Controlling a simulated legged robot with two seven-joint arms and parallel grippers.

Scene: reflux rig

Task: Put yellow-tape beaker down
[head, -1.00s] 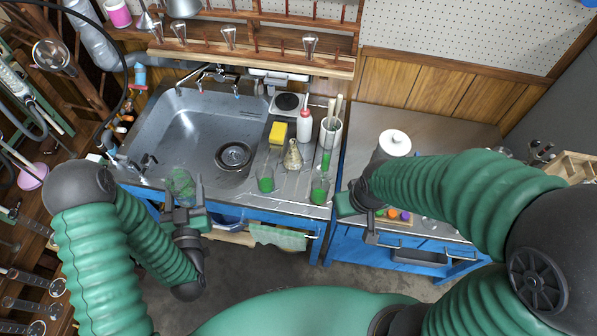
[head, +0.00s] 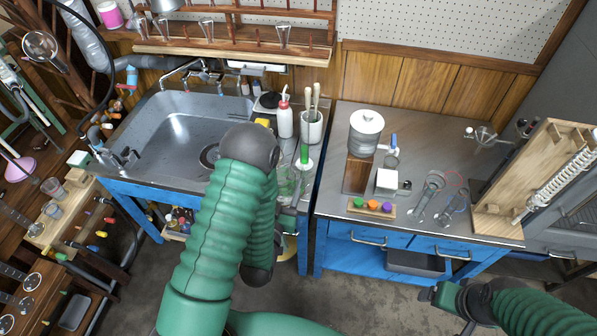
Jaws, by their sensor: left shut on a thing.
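My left gripper (head: 291,205) is shut on a clear glass beaker (head: 286,181) with a green tint. The beaker is over the front right part of the sink's drainboard, partly hidden by my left arm. I cannot make out any yellow tape on it, or whether it touches the surface below. My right gripper (head: 452,304) is low at the right, in front of the blue cabinet and away from the beaker. Whether its jaws are open is unclear.
The steel sink (head: 180,132) is at left. The right counter (head: 420,135) holds a white-lidded container (head: 366,132), a stopper tray (head: 371,206) and a wooden rack (head: 535,185).

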